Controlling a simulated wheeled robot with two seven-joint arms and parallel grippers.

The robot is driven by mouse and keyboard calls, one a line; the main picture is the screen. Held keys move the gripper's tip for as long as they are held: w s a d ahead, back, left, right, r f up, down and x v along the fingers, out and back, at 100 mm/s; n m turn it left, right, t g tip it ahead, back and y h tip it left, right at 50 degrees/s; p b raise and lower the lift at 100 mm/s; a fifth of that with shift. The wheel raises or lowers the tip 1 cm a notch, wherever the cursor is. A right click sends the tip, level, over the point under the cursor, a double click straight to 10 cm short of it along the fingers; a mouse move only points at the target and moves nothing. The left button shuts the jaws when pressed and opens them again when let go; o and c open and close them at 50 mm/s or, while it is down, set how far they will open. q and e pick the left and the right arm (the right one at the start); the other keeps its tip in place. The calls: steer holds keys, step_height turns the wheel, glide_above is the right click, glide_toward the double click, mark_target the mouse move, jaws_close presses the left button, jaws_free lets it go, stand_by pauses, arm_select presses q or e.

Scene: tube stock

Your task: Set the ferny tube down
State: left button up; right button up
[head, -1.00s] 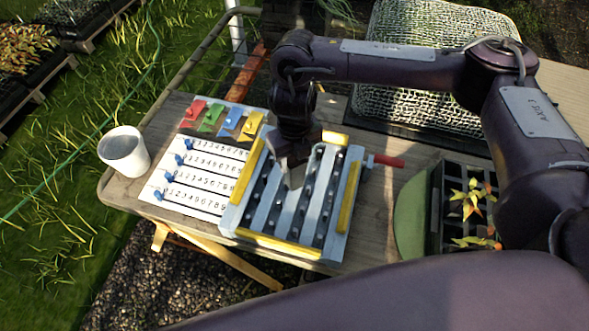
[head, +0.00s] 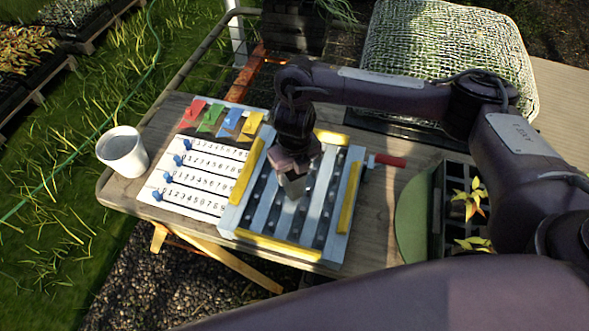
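A pale blue slotted rack (head: 338,224) with yellow edge bars lies on the wooden table, with dark channels between its slats. My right gripper (head: 293,187) points down over the middle of this rack. I cannot make out a ferny tube in or near the gripper. My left gripper is not in view.
A white numbered board (head: 205,178) with blue pegs and coloured tags adjoins the rack. A white cup (head: 123,152) stands at the table's left edge. A red handle (head: 388,160) juts right of the rack, near a green disc (head: 408,222) and a dark plant tray (head: 452,210).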

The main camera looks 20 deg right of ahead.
steer(key=shift+o, duration=0.7)
steer(key=shift+r+p, duration=0.3)
step_height(320, 180, up, 12)
steer(key=shift+f, duration=0.2)
